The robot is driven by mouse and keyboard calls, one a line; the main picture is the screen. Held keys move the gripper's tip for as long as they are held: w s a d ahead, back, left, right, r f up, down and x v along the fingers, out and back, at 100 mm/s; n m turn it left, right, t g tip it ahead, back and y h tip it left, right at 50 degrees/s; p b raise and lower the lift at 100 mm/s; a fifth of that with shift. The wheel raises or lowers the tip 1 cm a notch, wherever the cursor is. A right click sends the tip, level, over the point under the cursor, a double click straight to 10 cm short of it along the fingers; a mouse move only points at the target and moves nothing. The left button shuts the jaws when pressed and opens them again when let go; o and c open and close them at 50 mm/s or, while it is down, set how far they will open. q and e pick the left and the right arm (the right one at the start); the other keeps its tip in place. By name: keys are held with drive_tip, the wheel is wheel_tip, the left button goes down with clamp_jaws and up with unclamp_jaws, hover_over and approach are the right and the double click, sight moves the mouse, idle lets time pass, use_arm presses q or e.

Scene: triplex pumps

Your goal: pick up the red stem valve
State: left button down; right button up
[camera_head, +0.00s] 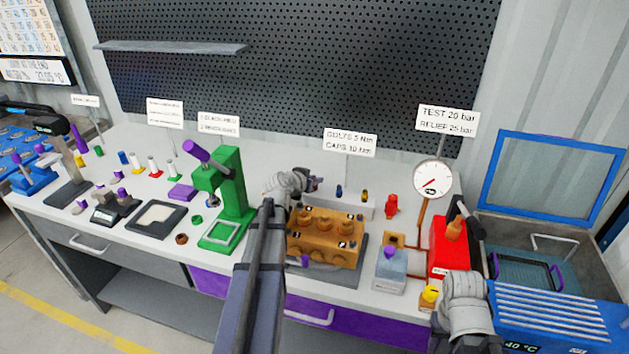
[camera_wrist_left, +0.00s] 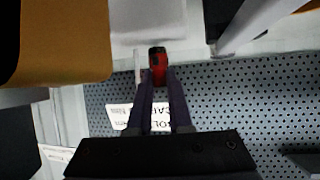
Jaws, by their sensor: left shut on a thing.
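My left gripper (camera_head: 314,184) is above the back edge of the brass-coloured pump block (camera_head: 325,238), near the grey rack behind it. In the left wrist view its two dark fingers are shut on the red stem valve (camera_wrist_left: 157,62), which has a red body and a dark end. The valve sits between the fingertips. In the head view I cannot make out the valve clearly at the gripper. My right gripper is not in view; only part of my right arm shows at the lower right.
The grey rack (camera_head: 348,209) holds a blue part (camera_head: 339,191) and a yellow part (camera_head: 364,195). A separate red part (camera_head: 391,205) stands right of it. A green press (camera_head: 228,195) is at the left. A pressure gauge (camera_head: 432,181) and red box (camera_head: 449,250) are at the right.

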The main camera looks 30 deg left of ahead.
use_arm(q)
wheel_tip(320, 180, up, 9)
drive_tip(key=p, duration=0.8)
